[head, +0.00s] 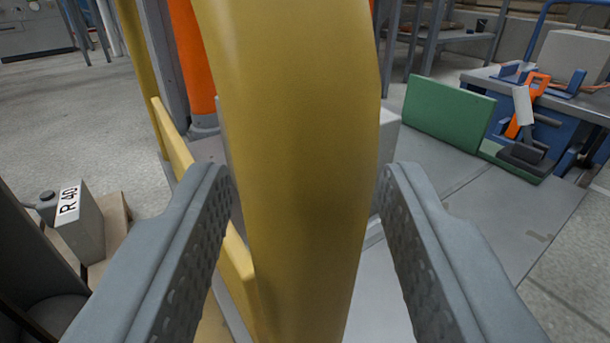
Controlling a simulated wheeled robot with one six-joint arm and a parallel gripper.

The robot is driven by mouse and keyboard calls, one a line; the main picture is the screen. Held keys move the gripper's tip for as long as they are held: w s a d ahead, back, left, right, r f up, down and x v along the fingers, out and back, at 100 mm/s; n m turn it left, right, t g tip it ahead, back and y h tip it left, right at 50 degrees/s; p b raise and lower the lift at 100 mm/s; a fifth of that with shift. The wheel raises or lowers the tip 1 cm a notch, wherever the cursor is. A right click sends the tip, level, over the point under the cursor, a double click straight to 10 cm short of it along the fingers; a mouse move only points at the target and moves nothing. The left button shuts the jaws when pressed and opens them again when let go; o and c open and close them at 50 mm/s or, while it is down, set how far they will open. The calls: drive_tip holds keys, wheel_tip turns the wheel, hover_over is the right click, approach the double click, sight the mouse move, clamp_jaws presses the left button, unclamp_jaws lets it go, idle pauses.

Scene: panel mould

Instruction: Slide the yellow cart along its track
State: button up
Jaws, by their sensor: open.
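A thick yellow post (305,150) rises through the middle of the head view, very close to the camera; it looks like part of the yellow cart, but I cannot tell for sure. My gripper (303,188) is open, with one grey finger on each side of the post. A gap shows between the post and each finger near the tips, so neither finger visibly touches it. A yellow rail or edge (176,140) runs down behind the left finger. The track is not clearly visible; the post and fingers hide much of the area behind.
A grey box marked "R 40" (90,235) stands at lower left. An orange column (193,60) rises behind the post. At right are a green panel (447,117) and an orange-handled clamp (532,95) beside a blue bench. Open concrete floor (90,110) lies at left.

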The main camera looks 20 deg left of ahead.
clamp_jaws()
drive_tip(key=w+d, duration=1.5)
drive_tip(key=w, duration=0.4)
drive_tip(key=shift+w+d, duration=0.2)
drive_tip(key=shift+w, duration=0.15)
unclamp_jaws()
idle(0.5)
